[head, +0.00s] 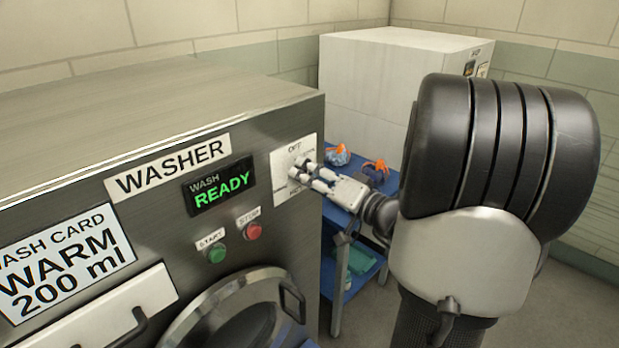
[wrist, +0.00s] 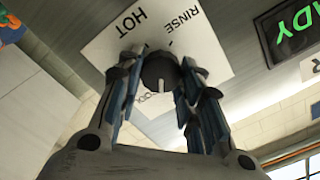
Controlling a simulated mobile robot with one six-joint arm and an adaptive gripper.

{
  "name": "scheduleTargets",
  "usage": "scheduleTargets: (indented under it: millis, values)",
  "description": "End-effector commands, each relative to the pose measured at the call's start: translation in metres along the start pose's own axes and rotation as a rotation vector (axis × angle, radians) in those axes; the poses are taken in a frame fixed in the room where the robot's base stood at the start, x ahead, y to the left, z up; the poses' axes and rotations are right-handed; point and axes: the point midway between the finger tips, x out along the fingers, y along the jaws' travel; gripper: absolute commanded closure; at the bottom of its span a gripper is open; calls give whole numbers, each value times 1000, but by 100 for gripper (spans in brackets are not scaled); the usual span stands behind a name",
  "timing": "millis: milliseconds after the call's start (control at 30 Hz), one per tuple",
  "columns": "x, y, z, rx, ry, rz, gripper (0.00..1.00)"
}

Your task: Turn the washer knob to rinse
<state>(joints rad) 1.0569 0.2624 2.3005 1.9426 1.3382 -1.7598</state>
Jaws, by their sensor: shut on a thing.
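The washer (head: 240,125) stands at the left in the head view, with a white dial plate (head: 283,195) at the right of its front. My gripper (head: 303,174) reaches the plate from the right and covers much of it. In the wrist view, the round dark knob (wrist: 158,69) sits between my gripper's two fingers, which are shut on its sides. A pale mark on the knob points down in that picture. The labels HOT (wrist: 131,20) and RINSE (wrist: 184,17) show above the knob. Another label below is partly hidden by a finger.
The washer display (head: 220,186) reads WASH READY. A green start button (head: 216,253) and a red stop button (head: 252,231) sit below it. A blue cart (head: 345,212) with small orange and blue things on top stands right of the washer, behind my arm.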

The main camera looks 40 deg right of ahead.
Motion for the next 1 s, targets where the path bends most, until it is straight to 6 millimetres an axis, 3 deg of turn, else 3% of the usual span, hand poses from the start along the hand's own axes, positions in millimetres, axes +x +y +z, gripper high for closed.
scheduleTargets:
  millis: [1000]
  values:
    - [0,3,2,969,-1,2,90]
